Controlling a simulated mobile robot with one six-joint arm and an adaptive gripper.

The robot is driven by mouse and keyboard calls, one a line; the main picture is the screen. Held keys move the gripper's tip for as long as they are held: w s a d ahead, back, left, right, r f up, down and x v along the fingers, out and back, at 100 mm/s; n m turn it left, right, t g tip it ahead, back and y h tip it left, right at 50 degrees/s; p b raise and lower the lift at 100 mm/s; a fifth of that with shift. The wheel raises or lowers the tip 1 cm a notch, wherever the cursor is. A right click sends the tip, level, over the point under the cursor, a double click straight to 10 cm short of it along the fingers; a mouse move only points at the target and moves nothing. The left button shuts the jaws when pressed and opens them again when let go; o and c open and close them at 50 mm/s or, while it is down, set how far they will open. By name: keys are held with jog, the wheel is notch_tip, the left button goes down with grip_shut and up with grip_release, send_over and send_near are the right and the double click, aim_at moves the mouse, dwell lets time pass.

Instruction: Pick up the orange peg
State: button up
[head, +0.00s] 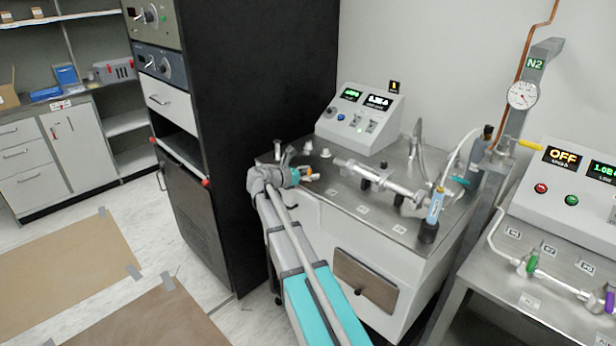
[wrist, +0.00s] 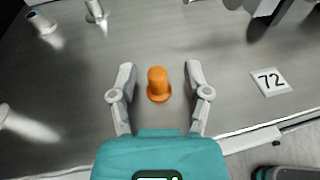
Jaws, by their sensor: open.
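The orange peg (wrist: 158,82) stands upright on the steel worktop in the wrist view, with a wider rim at its base. My gripper (wrist: 160,72) is open, with one finger on each side of the peg and a gap to it on both sides. In the head view my gripper (head: 305,176) is over the left front part of the bench top.
A label marked 72 (wrist: 271,81) lies right of the peg. Metal fittings (wrist: 42,22) stand at the back left. A metal pipe assembly (head: 380,180) runs across the bench right of my gripper, and a control box (head: 360,118) stands behind. A tall black cabinet (head: 255,120) is on the left.

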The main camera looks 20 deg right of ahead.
dwell(0.5)
grip_shut()
